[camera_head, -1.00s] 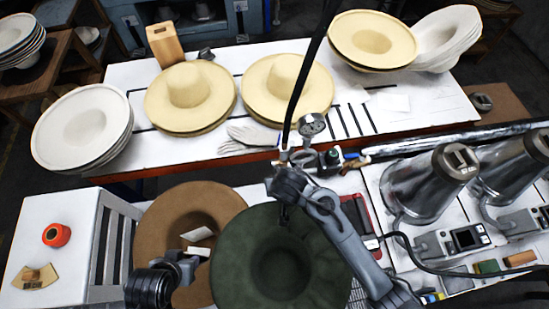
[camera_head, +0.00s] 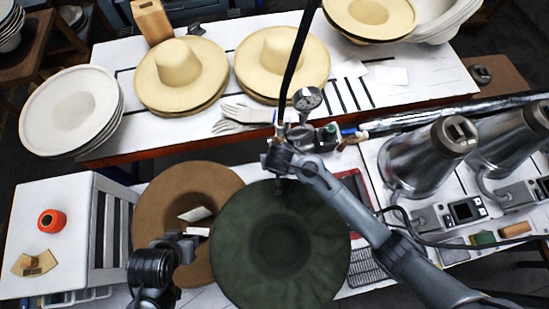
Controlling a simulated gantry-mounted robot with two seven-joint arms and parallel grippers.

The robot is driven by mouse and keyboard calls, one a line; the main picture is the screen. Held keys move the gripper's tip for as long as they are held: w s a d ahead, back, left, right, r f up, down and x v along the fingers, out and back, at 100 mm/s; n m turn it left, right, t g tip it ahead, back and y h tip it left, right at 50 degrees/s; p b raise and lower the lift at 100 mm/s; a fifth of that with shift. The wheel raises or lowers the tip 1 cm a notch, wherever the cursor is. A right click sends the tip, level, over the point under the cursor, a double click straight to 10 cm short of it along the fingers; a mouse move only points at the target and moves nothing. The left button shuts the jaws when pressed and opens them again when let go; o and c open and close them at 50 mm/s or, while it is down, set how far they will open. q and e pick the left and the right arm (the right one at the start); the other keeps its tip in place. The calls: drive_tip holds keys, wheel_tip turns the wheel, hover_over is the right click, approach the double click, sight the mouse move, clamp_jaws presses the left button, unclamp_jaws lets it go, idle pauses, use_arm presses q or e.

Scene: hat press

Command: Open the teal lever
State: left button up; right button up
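A valve assembly with a round gauge (camera_head: 307,99) stands at the front edge of the back table, under a black hose. A small teal-green part (camera_head: 329,133), which looks like the teal lever, shows on its right side; its exact position is too small to tell. My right gripper (camera_head: 279,190) points down just in front of the assembly, over the far brim of the dark green hat (camera_head: 285,245). It appears apart from the teal part; its finger opening is unclear. My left gripper (camera_head: 188,243) is low on the left, over the brown hat (camera_head: 165,205); its fingers are unclear too.
Straw hats (camera_head: 180,75) and white hats (camera_head: 72,110) stand on the back table. Metal cones (camera_head: 425,165) with control boxes stand at right. A red tape roll (camera_head: 51,221) lies on the white side table (camera_head: 75,195). A red device (camera_head: 352,190) lies beside the green hat.

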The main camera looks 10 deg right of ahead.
drive_tip(key=shift+f, duration=0.1)
drive_tip(key=shift+c, duration=0.3)
clamp_jaws()
idle(1.2)
